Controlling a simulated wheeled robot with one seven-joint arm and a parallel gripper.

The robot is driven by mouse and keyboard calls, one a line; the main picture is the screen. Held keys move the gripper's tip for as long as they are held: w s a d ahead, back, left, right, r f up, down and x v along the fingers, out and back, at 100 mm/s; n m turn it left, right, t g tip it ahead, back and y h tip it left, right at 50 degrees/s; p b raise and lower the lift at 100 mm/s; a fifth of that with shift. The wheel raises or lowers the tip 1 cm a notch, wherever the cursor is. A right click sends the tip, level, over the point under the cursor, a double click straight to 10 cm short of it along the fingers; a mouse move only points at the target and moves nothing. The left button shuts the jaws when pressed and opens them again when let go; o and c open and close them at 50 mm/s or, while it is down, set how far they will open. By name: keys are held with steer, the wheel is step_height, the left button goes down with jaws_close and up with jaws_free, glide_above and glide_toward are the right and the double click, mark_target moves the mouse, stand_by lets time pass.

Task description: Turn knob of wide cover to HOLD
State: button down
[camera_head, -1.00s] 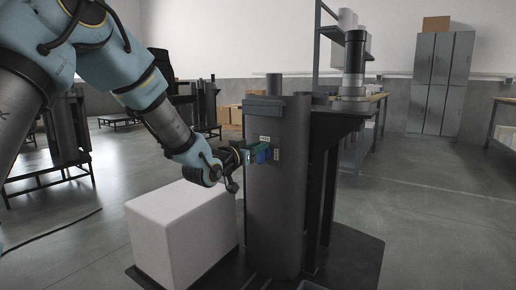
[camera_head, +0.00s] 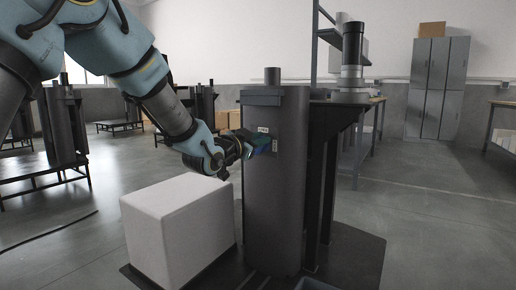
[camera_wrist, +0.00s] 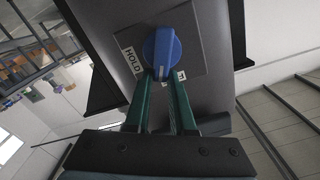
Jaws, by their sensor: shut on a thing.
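The wide cover (camera_head: 275,215) is a dark grey upright column front with a small label plate on it. Its blue knob (camera_wrist: 160,48) sits on a dark square plate in the wrist view. A white HOLD label (camera_wrist: 132,60) is on the left of the knob. A second small label (camera_wrist: 180,75) at lower right is partly hidden by a finger. My gripper (camera_wrist: 161,95) has green fingers on both sides of the knob's lower part and is shut on it. In the head view my gripper (camera_head: 257,146) reaches the cover from the left, just below the label.
A dark base plate (camera_head: 350,258) lies under the column. A workbench (camera_head: 372,115) and grey lockers (camera_head: 438,88) are farther back. The floor at right is open.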

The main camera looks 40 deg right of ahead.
mark_target(267, 147)
steer(key=f+m+b, duration=0.1)
steer(key=m+b, duration=0.4)
steer(key=s+f+m+b, duration=0.1)
steer(key=m+b, duration=0.1)
steer(key=b, duration=0.1)
steer(key=shift+d+f, duration=0.1)
steer(key=shift+f, duration=0.25)
steer(key=m+b, duration=0.1)
steer(key=b, duration=0.1)
steer(key=m+b, duration=0.2)
steer(key=shift+f+m, duration=0.25)
steer(key=shift+m, duration=0.05)
steer(key=shift+m+b, duration=1)
steer(key=shift+b, duration=0.05)
steer(key=shift+w, duration=0.1)
steer(key=c, duration=0.9)
jaws_free()
steer(key=shift+w+r, duration=0.1)
steer(key=shift+o, duration=0.7)
steer(key=shift+s+r, duration=0.1)
steer(key=shift+s, duration=0.2)
